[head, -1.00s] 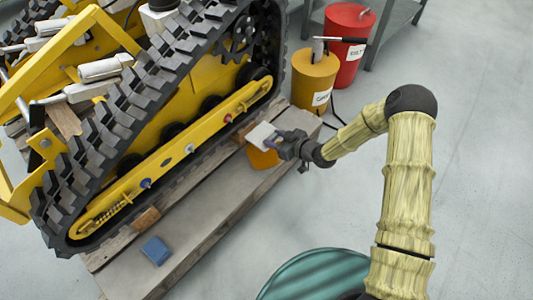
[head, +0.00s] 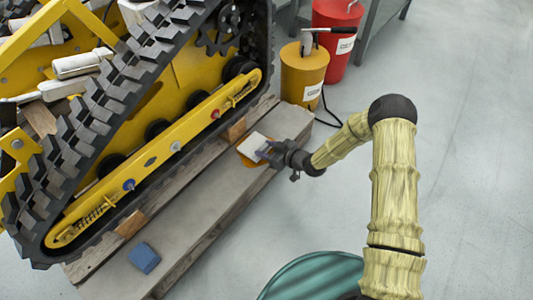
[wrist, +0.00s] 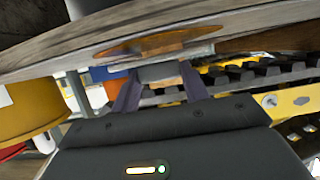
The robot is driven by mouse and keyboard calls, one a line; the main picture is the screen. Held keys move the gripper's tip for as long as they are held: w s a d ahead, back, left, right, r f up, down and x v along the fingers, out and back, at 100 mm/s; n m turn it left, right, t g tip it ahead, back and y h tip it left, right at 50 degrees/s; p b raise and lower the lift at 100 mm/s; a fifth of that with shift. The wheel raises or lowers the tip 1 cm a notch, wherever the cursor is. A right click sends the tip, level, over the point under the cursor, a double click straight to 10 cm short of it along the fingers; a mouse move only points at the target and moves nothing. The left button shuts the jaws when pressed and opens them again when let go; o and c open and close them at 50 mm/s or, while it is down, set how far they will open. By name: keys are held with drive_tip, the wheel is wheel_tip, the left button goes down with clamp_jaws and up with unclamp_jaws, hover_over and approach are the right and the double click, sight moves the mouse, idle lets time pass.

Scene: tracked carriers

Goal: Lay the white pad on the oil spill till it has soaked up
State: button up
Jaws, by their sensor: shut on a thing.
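The oil spill (head: 247,162) is an orange patch on the grey top of the low platform, beside the tracked carrier. The white pad (head: 253,143) lies over most of it in the head view, with orange showing along its edges. My gripper (head: 267,152) is shut on the pad's near right edge. In the wrist view, the pad (wrist: 165,73) is between the purple fingers of my gripper (wrist: 160,84), close against the orange spill (wrist: 160,43). I cannot tell whether the pad touches the spill all over.
The yellow tracked carrier (head: 150,180) stands just left of the spill. A blue block (head: 144,258) lies on the near part of the platform (head: 205,205). A yellow can (head: 303,78) and a red can (head: 338,45) stand behind. The floor at right is clear.

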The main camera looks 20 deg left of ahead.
drive_tip(key=shift+f, duration=0.65)
drive_tip(key=shift+f, duration=0.15)
drive_tip(key=o, duration=1)
drive_tip(key=shift+c, duration=0.2)
